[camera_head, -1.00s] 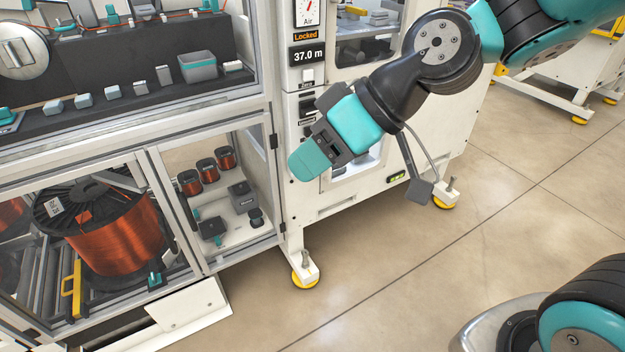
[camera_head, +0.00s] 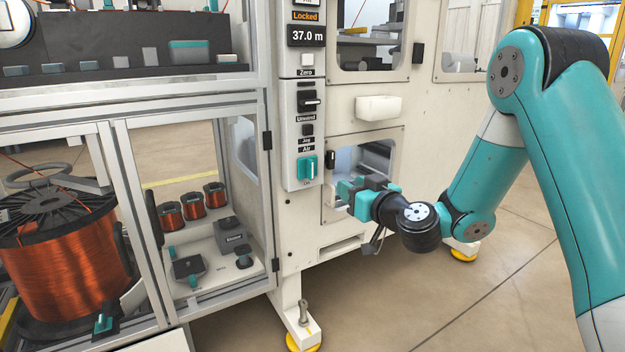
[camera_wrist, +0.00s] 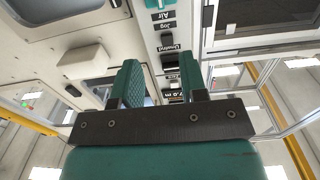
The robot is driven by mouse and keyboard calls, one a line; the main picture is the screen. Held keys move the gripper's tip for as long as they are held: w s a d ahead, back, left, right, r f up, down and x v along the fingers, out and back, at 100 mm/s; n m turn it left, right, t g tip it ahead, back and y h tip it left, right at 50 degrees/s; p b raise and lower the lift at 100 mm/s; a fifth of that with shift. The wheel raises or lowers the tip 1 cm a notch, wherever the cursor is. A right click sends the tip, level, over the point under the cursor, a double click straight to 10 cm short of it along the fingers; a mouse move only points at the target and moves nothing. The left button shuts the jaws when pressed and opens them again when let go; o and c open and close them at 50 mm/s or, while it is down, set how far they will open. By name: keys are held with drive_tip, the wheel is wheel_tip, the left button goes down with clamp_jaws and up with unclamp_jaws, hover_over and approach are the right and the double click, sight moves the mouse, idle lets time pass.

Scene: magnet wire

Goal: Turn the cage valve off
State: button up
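No label reading "cage valve" is legible. A teal knob (camera_head: 307,167) sits under an "Air" label on the white control panel; its edge shows at the top of the wrist view (camera_wrist: 158,4). Another teal handle (camera_head: 103,323) is low by the copper spool in the framed cage, and a small teal-handled part (camera_head: 193,270) is in the compartment beside it. My gripper (camera_head: 350,193) is right of and slightly below the Air knob, apart from it. The wrist view shows its two teal fingers (camera_wrist: 158,82) spread with nothing between them.
The framed cage (camera_head: 190,118) stands left of the panel. A white box-like handle (camera_head: 378,107) juts out above my gripper, and a windowed opening (camera_head: 375,155) lies behind it. A levelling foot (camera_head: 303,325) stands below the panel. The floor (camera_head: 510,270) at the right is clear.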

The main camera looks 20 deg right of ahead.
drive_tip(key=p, duration=0.5)
approach(313, 163)
drive_tip(key=x, duration=0.8)
drive_tip(key=shift+w+a+p, duration=0.15)
drive_tip(key=shift+w+p, duration=0.1)
drive_tip(key=shift+p, duration=0.1)
drive_tip(key=shift+w+a, duration=0.15)
drive_tip(key=shift+w, duration=0.55)
drive_tip(key=shift+c, duration=0.4)
clamp_jaws()
